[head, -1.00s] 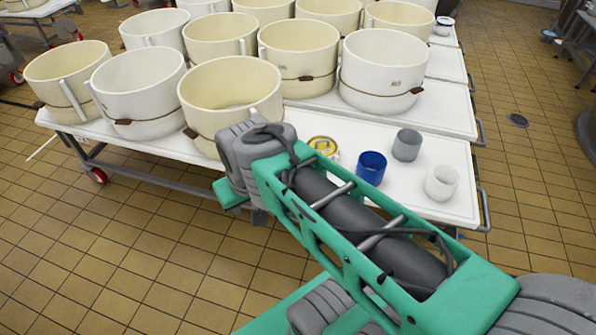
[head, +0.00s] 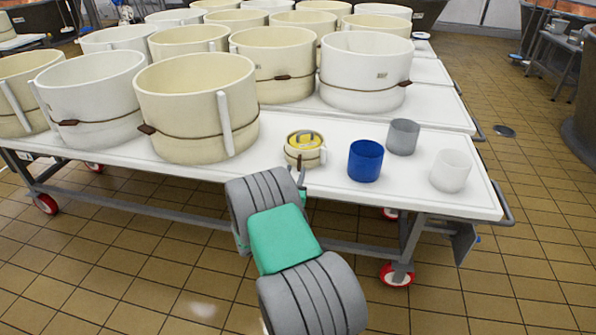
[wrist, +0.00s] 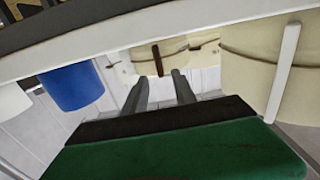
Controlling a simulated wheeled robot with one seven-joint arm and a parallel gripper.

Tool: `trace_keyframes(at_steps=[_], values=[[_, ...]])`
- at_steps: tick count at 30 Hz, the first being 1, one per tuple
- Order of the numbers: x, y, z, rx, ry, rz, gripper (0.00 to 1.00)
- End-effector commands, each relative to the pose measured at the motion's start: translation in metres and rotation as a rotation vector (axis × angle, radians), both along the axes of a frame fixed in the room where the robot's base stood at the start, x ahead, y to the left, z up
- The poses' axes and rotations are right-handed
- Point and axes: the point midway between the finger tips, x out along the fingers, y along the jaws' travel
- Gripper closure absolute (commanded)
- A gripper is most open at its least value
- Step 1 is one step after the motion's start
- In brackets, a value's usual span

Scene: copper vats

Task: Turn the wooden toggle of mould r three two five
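A small cream mould (head: 305,150) with a yellow top stands near the front edge of the table. In the wrist view, which looks upside down, a cream wall (wrist: 180,52), apparently this mould, carries an upright brown toggle (wrist: 157,60). My gripper (wrist: 159,80) is open, its two dark fingers pointing at the mould on either side of the toggle's line. The toggle appears beyond the fingertips; I cannot tell if they touch it. In the head view, my arm hides most of the gripper. No mould number is readable.
A large cream mould (head: 196,108) stands left of the small one. A blue cup (head: 365,161), a grey cup (head: 403,137) and a white cup (head: 450,171) stand to its right. Several more large moulds fill the white table (head: 285,128) behind. Tiled floor lies in front.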

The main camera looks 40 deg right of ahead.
Motion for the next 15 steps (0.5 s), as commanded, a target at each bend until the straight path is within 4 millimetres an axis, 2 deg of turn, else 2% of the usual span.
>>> trace_keyframes(at_steps=[3, 7, 15], values=[[0.014, -0.021, 0.0, 0.001, -0.002, -0.004, 0.67], [0.025, -0.035, 0.0, 0.001, 0.0, -0.004, 0.67], [0.031, -0.039, 0.0, 0.002, 0.001, -0.001, 0.67]])
